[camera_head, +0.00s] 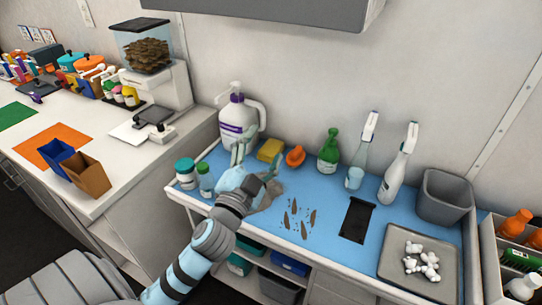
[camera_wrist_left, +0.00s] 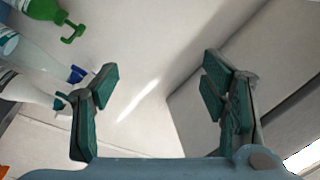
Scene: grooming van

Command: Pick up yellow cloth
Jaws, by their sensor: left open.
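A small yellow folded item (camera_head: 270,150), which looks like the yellow cloth, lies at the back of the blue counter between the white jug and an orange object. My left gripper (camera_head: 257,157) is over the counter in front of it, its fingers spread and pointing toward the wall. In the left wrist view the gripper (camera_wrist_left: 160,80) is open and empty, with pale wall between its fingers. The yellow item does not show in that view. My right gripper is in neither view.
A white jug (camera_head: 238,118), a green spray bottle (camera_head: 329,152) and white spray bottles (camera_head: 397,175) stand along the back. A crumpled grey-brown item (camera_head: 268,196) lies beside my arm. Brown dirt marks, a black mat (camera_head: 357,220) and a grey tray (camera_head: 400,284) are to the right.

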